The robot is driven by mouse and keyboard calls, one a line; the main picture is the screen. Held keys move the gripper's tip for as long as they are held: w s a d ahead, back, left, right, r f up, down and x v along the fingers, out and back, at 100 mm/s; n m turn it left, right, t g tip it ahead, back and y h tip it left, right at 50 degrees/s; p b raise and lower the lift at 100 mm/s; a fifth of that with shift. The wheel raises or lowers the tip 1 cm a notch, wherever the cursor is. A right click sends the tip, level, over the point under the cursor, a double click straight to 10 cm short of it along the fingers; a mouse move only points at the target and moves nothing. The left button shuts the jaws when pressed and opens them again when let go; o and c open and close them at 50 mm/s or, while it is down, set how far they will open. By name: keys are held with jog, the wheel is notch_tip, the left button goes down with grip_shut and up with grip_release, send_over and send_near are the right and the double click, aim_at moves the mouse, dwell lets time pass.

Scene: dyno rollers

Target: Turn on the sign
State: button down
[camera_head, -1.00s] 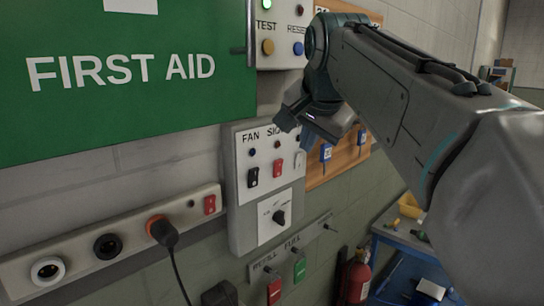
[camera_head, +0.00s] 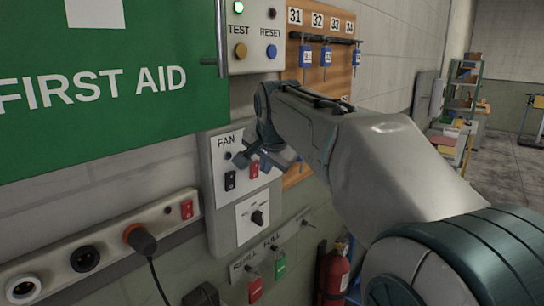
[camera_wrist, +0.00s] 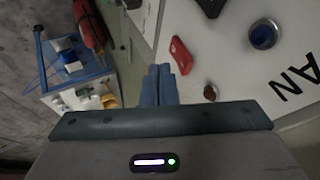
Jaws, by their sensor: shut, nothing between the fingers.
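The grey wall panel (camera_head: 216,205) carries a FAN label, a black rocker switch (camera_head: 230,181) under it and a red rocker switch (camera_head: 254,170) to its right. The SIGN label is hidden behind my arm. A small reddish lamp (camera_wrist: 210,92) and a dark blue lamp (camera_wrist: 264,35) show on the panel.
A dial (camera_head: 257,217) sits below the rockers. A socket strip with a plugged cable (camera_head: 140,240) is at left, the first aid box (camera_head: 100,80) above. A test/reset box (camera_head: 255,38), key board (camera_head: 345,70) and fire extinguisher (camera_head: 334,275) are nearby. Open floor lies right.

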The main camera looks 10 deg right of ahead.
aim_at(257, 161)
jog(key=shift+w+a+r, duration=0.15)
jog(key=shift+w+a, duration=0.25)
jog(key=shift+w, duration=0.15)
jog(key=shift+w+a+r, duration=0.15)
jog(key=shift+w+a, duration=0.1)
jog(key=shift+w, duration=0.05)
jog(key=shift+r+p, duration=0.1)
jog(key=shift+p, duration=0.2)
jog(key=shift+r+p, duration=0.55)
jog(key=shift+r, duration=0.15)
